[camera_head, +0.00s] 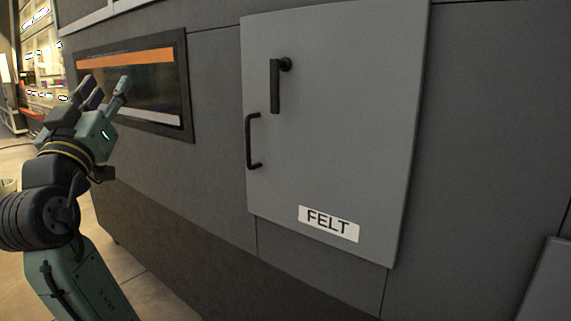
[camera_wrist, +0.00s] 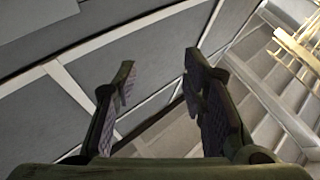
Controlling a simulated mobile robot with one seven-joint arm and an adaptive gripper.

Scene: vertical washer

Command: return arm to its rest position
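My gripper (camera_head: 106,84) is raised at the left of the head view, in front of the dark window of the machine. Its two fingers are spread apart with nothing between them. In the wrist view the open fingers (camera_wrist: 160,88) show grey panels and pale seams beyond them. My arm rises from the lower left of the head view. No contact between the gripper and the machine is visible, though the exact gap cannot be told.
A grey door (camera_head: 335,130) with a black pull handle (camera_head: 252,141), a black latch (camera_head: 276,85) and a FELT label (camera_head: 328,223) looks shut. The window panel (camera_head: 170,125) is behind my gripper. Open floor (camera_head: 140,265) shows at the lower left.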

